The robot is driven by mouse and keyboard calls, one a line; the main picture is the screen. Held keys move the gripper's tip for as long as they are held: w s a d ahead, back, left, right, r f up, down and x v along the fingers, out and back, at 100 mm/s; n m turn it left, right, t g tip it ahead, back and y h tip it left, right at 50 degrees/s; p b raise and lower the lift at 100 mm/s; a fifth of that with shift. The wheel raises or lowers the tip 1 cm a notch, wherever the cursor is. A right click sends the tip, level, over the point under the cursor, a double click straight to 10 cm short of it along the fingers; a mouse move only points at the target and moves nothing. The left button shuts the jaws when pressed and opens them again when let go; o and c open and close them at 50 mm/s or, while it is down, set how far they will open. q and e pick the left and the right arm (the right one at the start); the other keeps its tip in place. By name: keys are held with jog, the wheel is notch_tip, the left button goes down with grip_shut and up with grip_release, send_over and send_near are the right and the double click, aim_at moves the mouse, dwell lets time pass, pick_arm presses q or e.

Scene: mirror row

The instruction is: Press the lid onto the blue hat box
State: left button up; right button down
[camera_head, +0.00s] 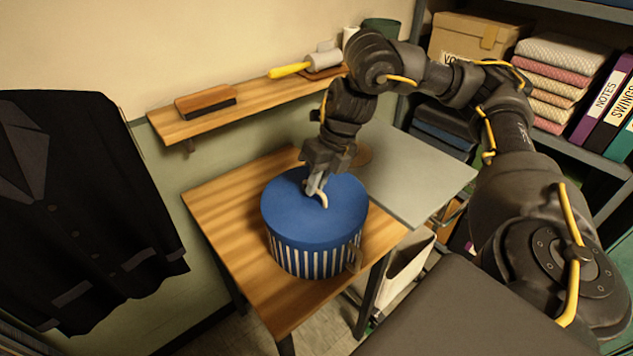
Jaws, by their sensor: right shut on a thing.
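The blue hat box (312,262), with pale vertical stripes on its side, stands upright on the wooden table. Its plain blue lid (285,207) sits over the top of the box, its rim around the upper wall. I cannot tell whether it is fully down. My right gripper (317,189) points down at the middle of the lid and is shut on it, at a small cream loop (323,200) on its top. The fingers partly hide the grip point. A small brown tab (354,258) shows on the box's right side. My left gripper is not in view.
The wooden table (225,215) is bare left of the box; a grey board (420,178) adjoins its right. A wall shelf (190,124) holds a brush (205,102) and a lint roller (305,65). A dark jacket (80,200) hangs left. Loaded shelving (590,150) stands right.

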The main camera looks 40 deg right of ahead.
jog(key=shift+p, duration=0.4)
dwell(0.8)
jog(key=shift+w+f, duration=0.1)
jog(key=shift+f, duration=0.25)
dwell(0.5)
jog(key=shift+f, duration=0.1)
dwell(0.5)
jog(key=c, duration=1)
grip_release()
jog(key=shift+o, duration=0.2)
notch_tip(320, 180, up, 8)
jog(key=p, duration=0.9)
